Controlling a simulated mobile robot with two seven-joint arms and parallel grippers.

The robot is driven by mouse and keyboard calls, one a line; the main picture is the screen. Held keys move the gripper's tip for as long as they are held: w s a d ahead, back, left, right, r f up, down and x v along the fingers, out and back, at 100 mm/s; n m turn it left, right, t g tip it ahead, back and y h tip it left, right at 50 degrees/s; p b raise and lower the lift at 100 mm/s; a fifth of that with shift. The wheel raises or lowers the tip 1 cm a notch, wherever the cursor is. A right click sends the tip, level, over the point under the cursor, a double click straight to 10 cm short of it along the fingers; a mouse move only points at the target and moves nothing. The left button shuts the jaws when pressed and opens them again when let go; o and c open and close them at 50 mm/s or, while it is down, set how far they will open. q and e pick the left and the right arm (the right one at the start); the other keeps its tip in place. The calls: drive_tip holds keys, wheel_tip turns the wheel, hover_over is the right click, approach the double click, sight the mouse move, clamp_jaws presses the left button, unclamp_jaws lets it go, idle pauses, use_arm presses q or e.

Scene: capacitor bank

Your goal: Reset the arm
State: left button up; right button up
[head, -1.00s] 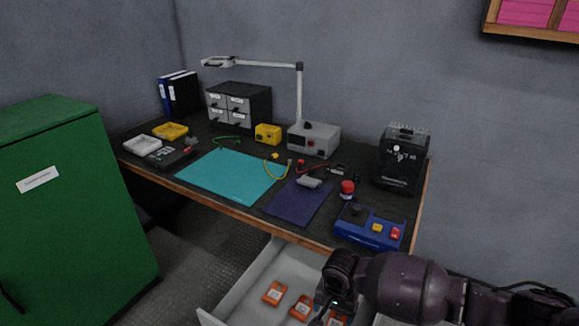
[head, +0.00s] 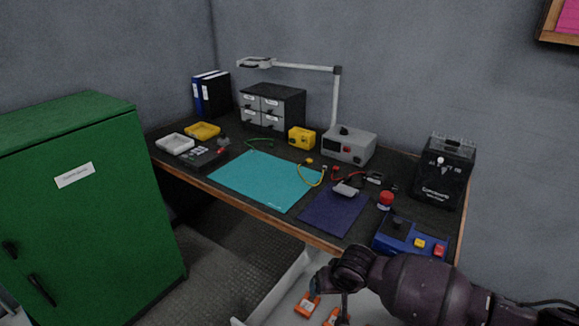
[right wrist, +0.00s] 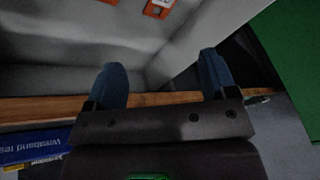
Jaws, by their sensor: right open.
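My right arm (head: 420,290) comes in from the lower right in the head view, in front of the desk's right end and over the open drawer. Its fingers are hard to make out there. In the right wrist view my right gripper (right wrist: 165,85) is open, with its two blue-grey fingertips wide apart and nothing between them. The fingers show over the wooden desk edge (right wrist: 150,99) and the pale drawer. My left gripper is in neither view.
The open drawer (head: 278,298) holds orange packs (head: 307,305). A blue tester box (head: 408,238) stands at the desk's front right, near my arm. A green cabinet (head: 85,210) stands at left. The teal mat (head: 265,180) is clear.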

drive_tip(key=a+r+n+t+y, duration=0.4)
drive_tip(key=a+r+n, duration=0.1)
drive_tip(key=a+r, duration=0.15)
drive_tip(key=s+d+r+n+t+y+p, duration=0.1)
drive_tip(key=s+d+r+t+p, duration=0.1)
drive_tip(key=s+d+r+t, duration=0.2)
drive_tip(key=s+d+f+m+h, duration=0.2)
drive_tip(key=s+d+f+h, duration=0.1)
drive_tip(key=s+d, duration=0.6)
drive_tip(key=s+d+f+m+t+h+p, duration=0.1)
drive_tip(key=s+d+f+m+h, duration=0.2)
drive_tip(key=s+d, duration=0.5)
drive_tip(key=shift+s+d+h+p, duration=0.3)
drive_tip(key=shift+s+d, duration=0.05)
drive_tip(key=shift+s, duration=0.6)
drive_tip(key=shift+o, duration=0.6)
drive_tip(key=s+d+f+m+g, duration=0.1)
drive_tip(key=s+f, duration=0.3)
drive_tip(key=s, duration=0.4)
drive_tip(key=shift+d+g+h, duration=0.3)
drive_tip(key=shift+d+h, duration=0.1)
drive_tip(key=shift+d, duration=0.05)
drive_tip(key=shift+w, duration=0.1)
